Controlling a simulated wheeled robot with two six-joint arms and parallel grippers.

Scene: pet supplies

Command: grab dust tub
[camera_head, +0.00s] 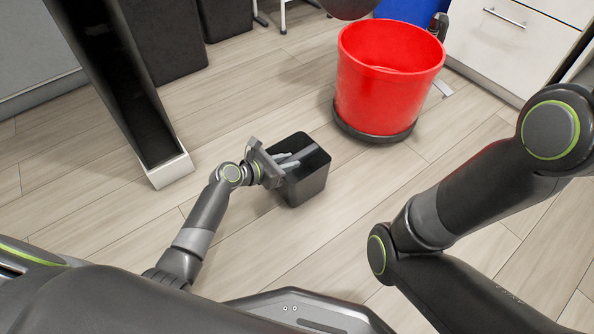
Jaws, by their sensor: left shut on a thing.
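The dust tub looks to be the small black open-topped bin (311,181) in the middle of the head view, over the wooden floor. My left gripper (289,163) is at its left rim, shut on the tub's wall. The tub looks roughly upright; I cannot tell whether it touches the floor. My right arm comes in from the right, and its gripper is not in view.
A large red bucket (386,85) on a dark round base stands behind and right of the tub. A dark post with a white foot (170,170) stands at left. Black bins (165,40) and white drawers (515,45) line the back. Floor right of the tub is clear.

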